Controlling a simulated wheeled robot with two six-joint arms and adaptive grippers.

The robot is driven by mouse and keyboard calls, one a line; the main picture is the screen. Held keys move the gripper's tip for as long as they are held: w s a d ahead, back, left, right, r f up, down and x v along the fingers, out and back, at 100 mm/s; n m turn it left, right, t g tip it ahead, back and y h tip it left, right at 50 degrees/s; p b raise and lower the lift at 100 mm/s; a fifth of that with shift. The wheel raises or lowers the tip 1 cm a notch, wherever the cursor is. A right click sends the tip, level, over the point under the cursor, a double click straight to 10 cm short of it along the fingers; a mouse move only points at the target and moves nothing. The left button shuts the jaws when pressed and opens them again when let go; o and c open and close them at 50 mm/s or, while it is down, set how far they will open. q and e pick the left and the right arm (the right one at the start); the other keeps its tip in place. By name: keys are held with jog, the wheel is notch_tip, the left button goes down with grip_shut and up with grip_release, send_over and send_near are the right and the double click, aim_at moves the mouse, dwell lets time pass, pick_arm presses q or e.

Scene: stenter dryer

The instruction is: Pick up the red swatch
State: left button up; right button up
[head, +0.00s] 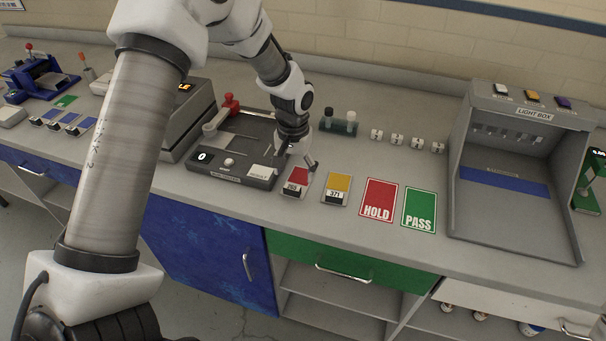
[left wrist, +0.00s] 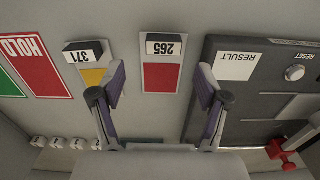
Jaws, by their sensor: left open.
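The red swatch (head: 299,176) lies on the grey counter, with a small block labelled 265 at its near end. It also shows in the left wrist view (left wrist: 161,78), flat between my two fingers. My left gripper (head: 297,165) is open and empty, pointing down just above the red swatch. In the left wrist view the fingers (left wrist: 162,78) stand apart on either side of the swatch. I cannot tell the exact height of the fingertips. My right gripper is in neither view.
A yellow swatch (head: 339,183) labelled 371 lies close on the right. Beyond it are the HOLD card (head: 377,201), the PASS card (head: 418,209) and the light box (head: 520,155). A dark tester with a RESULT pad (head: 261,172) stands close on the left.

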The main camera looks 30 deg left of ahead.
aim_at(292, 187)
pick_arm(q)
jog(key=shift+s+a+f+p, duration=0.1)
jog(key=shift+s+f+p, duration=0.3)
jog(key=shift+s, duration=0.15)
jog(key=shift+s+a+f+p, duration=0.1)
jog(key=shift+s+f+p, duration=0.25)
jog(key=shift+s, duration=0.2)
jog(key=f, duration=0.1)
jog(key=w+f, duration=0.2)
jog(key=f, duration=0.1)
jog(key=shift+s+r, duration=0.2)
jog(key=shift+r, duration=0.05)
jog(key=c, duration=0.3)
jog(key=shift+s+r, duration=0.15)
jog(key=shift+s, duration=0.1)
jog(key=c, duration=0.9)
jog(key=shift+w, duration=0.15)
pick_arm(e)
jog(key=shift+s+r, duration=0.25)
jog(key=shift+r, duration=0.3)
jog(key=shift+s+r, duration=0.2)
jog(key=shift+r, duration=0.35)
